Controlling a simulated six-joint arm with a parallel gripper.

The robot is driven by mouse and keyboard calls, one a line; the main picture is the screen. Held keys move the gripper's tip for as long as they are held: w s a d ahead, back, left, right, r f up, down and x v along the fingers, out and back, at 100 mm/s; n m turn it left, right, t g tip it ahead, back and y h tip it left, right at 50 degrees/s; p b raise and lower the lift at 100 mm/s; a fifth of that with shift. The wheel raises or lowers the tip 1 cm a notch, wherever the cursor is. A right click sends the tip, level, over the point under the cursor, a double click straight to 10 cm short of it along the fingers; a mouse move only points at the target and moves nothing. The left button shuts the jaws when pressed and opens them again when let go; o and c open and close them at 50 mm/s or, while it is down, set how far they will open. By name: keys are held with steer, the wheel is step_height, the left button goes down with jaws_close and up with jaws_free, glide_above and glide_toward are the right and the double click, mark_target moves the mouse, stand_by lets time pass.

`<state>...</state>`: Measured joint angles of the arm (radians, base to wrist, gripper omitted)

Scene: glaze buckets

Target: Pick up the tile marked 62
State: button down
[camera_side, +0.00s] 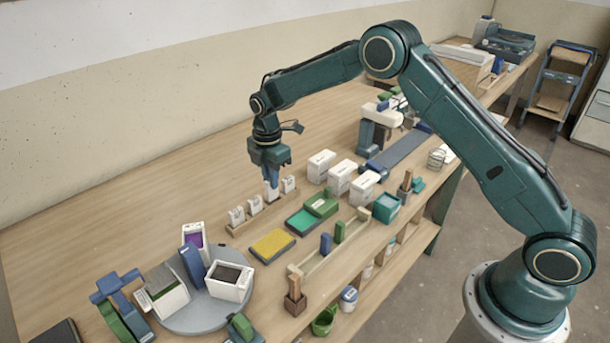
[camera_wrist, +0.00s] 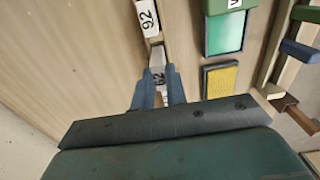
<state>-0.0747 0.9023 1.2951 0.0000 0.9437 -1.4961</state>
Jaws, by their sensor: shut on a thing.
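The white tile marked 62 (camera_wrist: 159,79) is between the two blue fingers of my gripper (camera_wrist: 158,92) in the wrist view. In the side view my gripper (camera_side: 271,180) points down and is shut on this tile (camera_side: 272,193), at the wooden rack (camera_side: 263,215). I cannot tell whether the tile still touches the rack. A white tile marked 92 (camera_wrist: 148,19) stands beyond it in the wrist view. Other white tiles stand in the rack on the near side (camera_side: 237,216), (camera_side: 254,205) and on the far side (camera_side: 288,184); their marks are too small to read.
White boxes (camera_side: 340,178) stand to the right of the rack. A green tray (camera_side: 301,221) and a yellow pad (camera_side: 272,245) lie in front of it. A round grey turntable (camera_side: 195,314) with several containers is at the near left. The table behind the rack is clear.

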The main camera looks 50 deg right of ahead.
steer(key=shift+r, duration=2.45)
